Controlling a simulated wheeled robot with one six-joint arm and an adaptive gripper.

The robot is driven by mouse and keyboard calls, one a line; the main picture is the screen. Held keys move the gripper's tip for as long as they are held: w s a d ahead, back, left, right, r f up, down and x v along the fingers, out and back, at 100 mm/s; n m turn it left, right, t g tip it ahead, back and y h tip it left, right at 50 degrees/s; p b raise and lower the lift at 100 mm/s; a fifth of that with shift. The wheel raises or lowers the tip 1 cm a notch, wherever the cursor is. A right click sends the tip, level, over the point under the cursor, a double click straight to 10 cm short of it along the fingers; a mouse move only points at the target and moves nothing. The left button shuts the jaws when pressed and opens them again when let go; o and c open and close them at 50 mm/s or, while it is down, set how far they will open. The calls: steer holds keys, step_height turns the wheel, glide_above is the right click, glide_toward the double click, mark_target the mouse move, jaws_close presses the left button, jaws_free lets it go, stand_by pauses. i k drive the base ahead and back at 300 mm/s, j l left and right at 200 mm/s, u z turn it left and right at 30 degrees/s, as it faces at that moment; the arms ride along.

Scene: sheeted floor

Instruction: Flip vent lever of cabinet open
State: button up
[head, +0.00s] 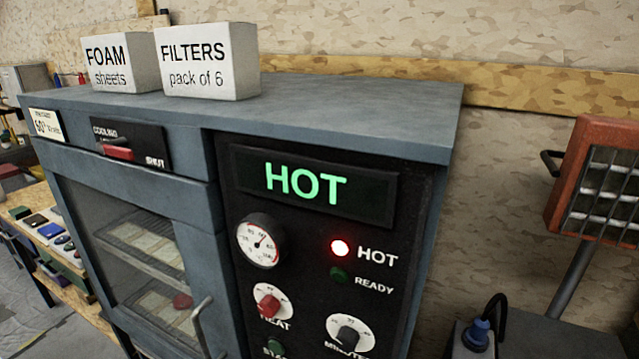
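The cabinet (330,108) is a blue-grey oven-like box that fills the middle of the head view. Its vent lever (118,152) is a small red handle on a black plate at the upper left of the front. The plate reads "COOLING" at the top, partly unreadable, and "SHUT" at its lower right. The lever lies near level, with its red part beside the "SHUT" side. The cabinet's glass door (130,240) looks closed, with shelves holding pale sheets behind it. My gripper is not in view.
The display (306,186) reads "HOT" and a red lamp (339,247) is lit. A foam sheets box (121,62) and a filters box (207,60) stand on top. The door handle (200,325) sticks out. A red-framed lamp (600,180) stands right; a bench (75,290) stands left.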

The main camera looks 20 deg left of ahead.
mark_target(114, 148)
steer(key=u, duration=1.3)
